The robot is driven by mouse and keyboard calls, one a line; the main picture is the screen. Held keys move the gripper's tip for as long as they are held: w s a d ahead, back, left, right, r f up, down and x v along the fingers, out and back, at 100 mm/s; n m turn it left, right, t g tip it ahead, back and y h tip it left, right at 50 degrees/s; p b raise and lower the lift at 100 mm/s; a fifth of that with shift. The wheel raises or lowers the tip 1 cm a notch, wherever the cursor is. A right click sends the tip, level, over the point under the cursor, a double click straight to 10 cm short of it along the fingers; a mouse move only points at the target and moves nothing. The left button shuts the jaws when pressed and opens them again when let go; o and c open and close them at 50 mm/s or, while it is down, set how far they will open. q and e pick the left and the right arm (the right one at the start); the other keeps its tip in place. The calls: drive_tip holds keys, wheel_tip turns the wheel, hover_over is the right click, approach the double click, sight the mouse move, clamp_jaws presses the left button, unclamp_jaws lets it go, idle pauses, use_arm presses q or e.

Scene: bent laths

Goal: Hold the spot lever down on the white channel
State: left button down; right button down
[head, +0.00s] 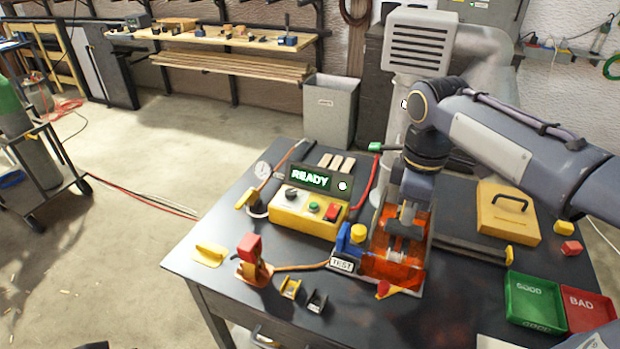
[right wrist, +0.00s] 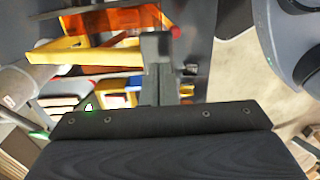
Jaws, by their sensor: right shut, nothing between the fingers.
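My right gripper (head: 406,212) points down over the station with the clear orange guard (head: 382,268). It is shut and empty. Its shut fingers also show in the right wrist view (right wrist: 160,45), in front of the orange guard (right wrist: 115,20) and beside a yellow bar (right wrist: 75,55). Pale metal parts (head: 398,246) show under the fingertips; I cannot tell whether they touch, or which is the white channel. A blue post with a yellow knob (head: 358,233) stands left of the guard, by a TEST label (head: 342,265). I cannot make out the spot lever for sure. My left gripper is not seen.
A yellow control box (head: 300,217) with a READY display (head: 311,180) stands left. A green GOOD tray (head: 535,300) and red BAD tray (head: 590,311) are at right.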

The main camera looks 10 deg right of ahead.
sight(402, 236)
drive_tip(key=shift+s+a+f+b, duration=0.15)
drive_tip(key=shift+s+f+b, duration=0.1)
drive_tip(key=shift+f+b, duration=0.7)
drive_tip(key=shift+s+a+f+b, duration=0.2)
drive_tip(key=shift+f+b, duration=0.4)
drive_tip(key=shift+f, duration=0.55)
drive_tip(key=shift+s+a+f+b, duration=0.1)
drive_tip(key=shift+s+f+b, duration=0.2)
drive_tip(key=shift+f+b, duration=0.65)
drive_tip(key=shift+f, duration=0.1)
drive_tip(key=shift+s+a+f+b, duration=0.15)
drive_tip(key=shift+s+f+b, duration=0.15)
drive_tip(key=shift+f, duration=0.45)
drive_tip(key=shift+s+f, duration=0.1)
drive_tip(key=shift+f, duration=0.1)
idle(1.2)
idle(0.5)
drive_tip(key=w+r+p, duration=0.1)
drive_tip(key=r+p, duration=0.2)
drive_tip(key=p, duration=0.1)
drive_tip(key=w+d+r+p, duration=0.1)
drive_tip(key=r+p, duration=0.2)
drive_tip(key=r, duration=0.1)
drive_tip(key=r+p, duration=0.4)
drive_tip(key=shift+w+d+r+p, duration=0.25)
drive_tip(key=shift+w+p, duration=0.05)
drive_tip(key=shift+w, duration=0.1)
